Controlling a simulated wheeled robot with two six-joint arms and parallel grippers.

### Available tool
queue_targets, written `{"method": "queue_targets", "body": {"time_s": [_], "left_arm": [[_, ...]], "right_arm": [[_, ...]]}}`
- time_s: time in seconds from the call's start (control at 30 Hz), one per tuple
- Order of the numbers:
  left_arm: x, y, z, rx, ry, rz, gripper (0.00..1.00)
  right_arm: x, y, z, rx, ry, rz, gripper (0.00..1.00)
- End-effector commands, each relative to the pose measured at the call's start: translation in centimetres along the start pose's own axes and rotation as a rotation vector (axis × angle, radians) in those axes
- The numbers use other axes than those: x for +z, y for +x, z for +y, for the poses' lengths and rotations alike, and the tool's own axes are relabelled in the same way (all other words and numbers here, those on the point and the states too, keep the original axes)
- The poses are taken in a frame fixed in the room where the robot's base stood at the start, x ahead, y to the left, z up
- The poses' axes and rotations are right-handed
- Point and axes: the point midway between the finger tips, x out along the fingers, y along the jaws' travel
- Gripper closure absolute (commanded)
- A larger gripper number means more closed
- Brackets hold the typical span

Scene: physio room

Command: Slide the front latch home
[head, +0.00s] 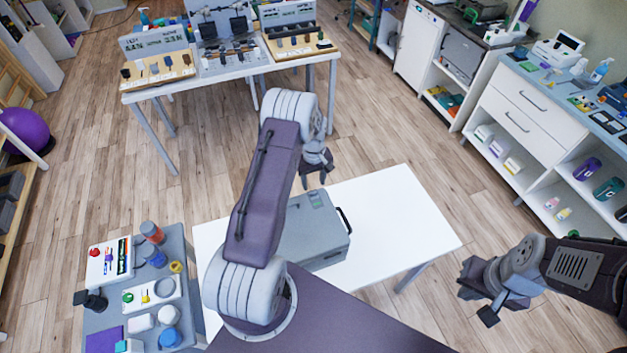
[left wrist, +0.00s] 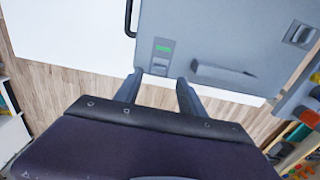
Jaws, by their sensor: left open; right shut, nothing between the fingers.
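A grey case (head: 325,238) lies on the white table with a dark handle (head: 344,220) on its right side. In the left wrist view the case's lid (left wrist: 215,30) shows a latch with a green mark (left wrist: 163,49) close to the edge, and a second latch (left wrist: 299,34) near the right corner. My left gripper (head: 316,178) is open and empty above the case's far edge. In the left wrist view its fingertips (left wrist: 159,82) are just short of the green-marked latch; contact cannot be told. My right gripper (head: 478,300) is shut and empty, off to the right of the table.
The white table (head: 400,215) is bare right of the case. A grey side table (head: 100,318) with bottles and trays stands at the left. A display table (head: 235,70) is at the back. Drawers and shelves (head: 520,110) line the right. My left arm hides part of the case.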

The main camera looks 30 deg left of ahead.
Motion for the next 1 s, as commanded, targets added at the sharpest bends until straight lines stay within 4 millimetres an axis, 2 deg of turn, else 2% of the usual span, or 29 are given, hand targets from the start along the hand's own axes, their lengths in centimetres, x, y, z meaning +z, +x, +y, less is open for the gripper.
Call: {"method": "queue_targets", "body": {"time_s": [0.03,0.2,0.47,0.5,0.57,0.63,0.67,0.77,0.97,1.0], "left_arm": [[-0.1,-0.6,0.1,0.002,0.0,0.004,0.53],[0.0,-3.0,0.0,0.001,0.0,0.001,0.53],[0.0,-3.5,0.0,0.0,0.0,0.0,0.53],[0.0,-3.5,0.0,0.0,0.0,0.0,0.55],[0.0,-3.5,0.0,0.0,0.013,0.0,0.72],[0.0,-3.5,0.0,0.001,0.098,0.002,0.92],[-0.1,-3.5,0.1,0.003,0.167,0.007,1.0],[-0.6,-3.2,-0.3,-0.012,0.541,0.032,1.0],[0.4,-2.2,-2.3,-0.113,1.544,0.028,1.0],[0.9,-2.2,-2.5,-0.136,1.756,0.021,1.0]], "right_arm": [[0.1,0.9,0.0,0.0,0.0,0.0,1.0],[0.2,1.5,0.0,0.0,0.0,0.0,1.0],[0.1,1.4,0.0,0.0,0.0,0.0,1.0],[0.1,1.4,0.0,0.0,0.0,0.0,1.0],[0.1,1.4,0.0,0.0,0.0,0.0,1.0],[0.1,1.4,0.0,0.0,0.0,0.0,1.0],[0.1,1.4,0.0,0.0,0.0,0.0,1.0],[0.1,1.4,0.0,0.0,0.0,0.0,1.0],[0.2,1.9,0.0,0.0,0.0,0.0,1.0],[0.2,2.1,0.0,0.0,0.0,0.0,1.0]]}}
